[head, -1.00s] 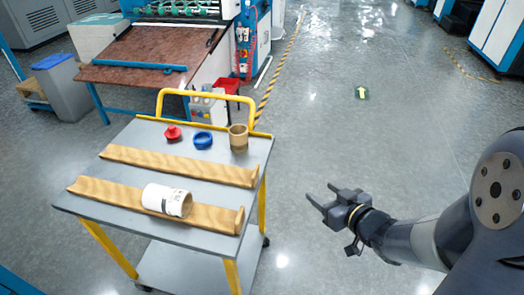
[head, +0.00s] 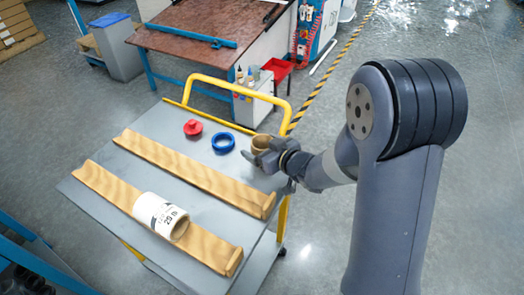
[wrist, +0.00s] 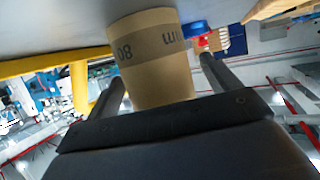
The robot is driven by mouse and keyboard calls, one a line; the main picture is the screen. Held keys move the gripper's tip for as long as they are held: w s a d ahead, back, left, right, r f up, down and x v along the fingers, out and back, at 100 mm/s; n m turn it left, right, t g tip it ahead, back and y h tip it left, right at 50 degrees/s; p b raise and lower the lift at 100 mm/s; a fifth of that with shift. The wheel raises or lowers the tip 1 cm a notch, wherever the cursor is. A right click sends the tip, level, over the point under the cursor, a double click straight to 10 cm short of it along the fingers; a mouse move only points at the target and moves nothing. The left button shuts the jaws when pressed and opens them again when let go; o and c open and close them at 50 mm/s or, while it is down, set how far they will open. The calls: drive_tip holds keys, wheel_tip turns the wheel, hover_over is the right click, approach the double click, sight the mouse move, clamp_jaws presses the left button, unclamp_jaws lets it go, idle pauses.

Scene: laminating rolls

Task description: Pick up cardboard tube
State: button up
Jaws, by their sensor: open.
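The brown cardboard tube (head: 262,141) stands upright at the right back of the grey cart top, partly hidden by my gripper (head: 258,157). In the wrist view the tube (wrist: 152,45) is tilted in the picture and shows a darker printed band. My gripper is open, with one finger on each side of the tube in that view. A gap shows beside the right finger; whether the left finger touches cannot be told.
The cart top (head: 207,177) also holds a red piece (head: 193,128), a blue ring (head: 223,142), two long brown cradles (head: 190,170) and a white roll (head: 152,209) lying on the front cradle. A yellow handle (head: 235,84) rises behind the tube.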

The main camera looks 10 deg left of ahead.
drive_tip(key=shift+w, duration=0.1)
drive_tip(key=shift+c, duration=0.3)
drive_tip(key=c, duration=1)
